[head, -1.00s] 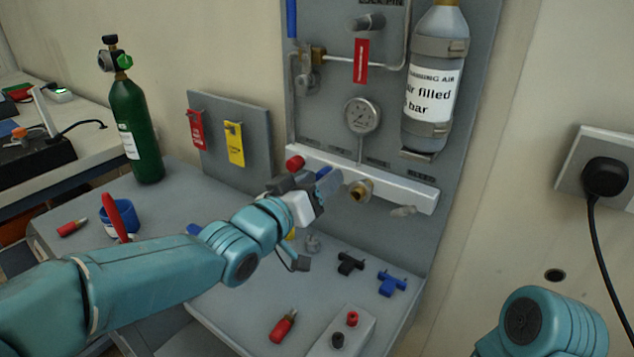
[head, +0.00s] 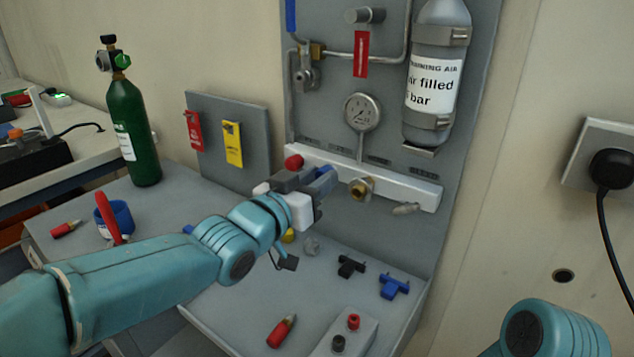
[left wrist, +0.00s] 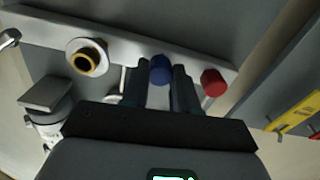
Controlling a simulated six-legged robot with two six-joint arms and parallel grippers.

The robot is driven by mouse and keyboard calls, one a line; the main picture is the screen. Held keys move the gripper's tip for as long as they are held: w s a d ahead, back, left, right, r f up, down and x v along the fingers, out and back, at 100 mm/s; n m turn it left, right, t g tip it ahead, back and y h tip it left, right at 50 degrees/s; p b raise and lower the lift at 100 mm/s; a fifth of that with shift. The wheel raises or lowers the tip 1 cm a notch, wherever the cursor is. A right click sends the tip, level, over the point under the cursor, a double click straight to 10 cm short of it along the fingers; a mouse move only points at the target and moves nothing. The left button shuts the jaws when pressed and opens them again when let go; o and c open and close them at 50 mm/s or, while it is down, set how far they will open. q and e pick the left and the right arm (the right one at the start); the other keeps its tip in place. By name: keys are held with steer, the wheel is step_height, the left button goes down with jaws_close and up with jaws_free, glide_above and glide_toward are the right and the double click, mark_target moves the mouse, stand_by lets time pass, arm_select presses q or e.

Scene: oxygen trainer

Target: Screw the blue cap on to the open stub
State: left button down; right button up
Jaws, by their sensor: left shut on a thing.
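The blue cap (left wrist: 161,70) is between the fingertips of my left gripper (left wrist: 160,84), which is shut on it. In the head view my left gripper (head: 318,183) is at the white manifold bar, between the red cap (head: 294,162) and the open brass stub (head: 361,188). The open stub (left wrist: 87,57) lies to the left of the blue cap in the left wrist view, apart from it. The red cap (left wrist: 213,82) is to the right. Whether the blue cap touches the bar behind it is hidden. My right gripper is out of view.
The white bar (head: 420,192) sits on a grey panel with a gauge (head: 362,112) and a grey cylinder (head: 436,75). Below lie a black fitting (head: 351,266), a blue fitting (head: 393,285) and a red-handled tool (head: 282,331). A green cylinder (head: 133,130) stands at left.

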arm_select(q)
steer(key=m+b, duration=0.2)
steer(key=m, duration=0.1)
steer(key=shift+m+b, duration=2.05)
steer(key=shift+m, duration=1.65)
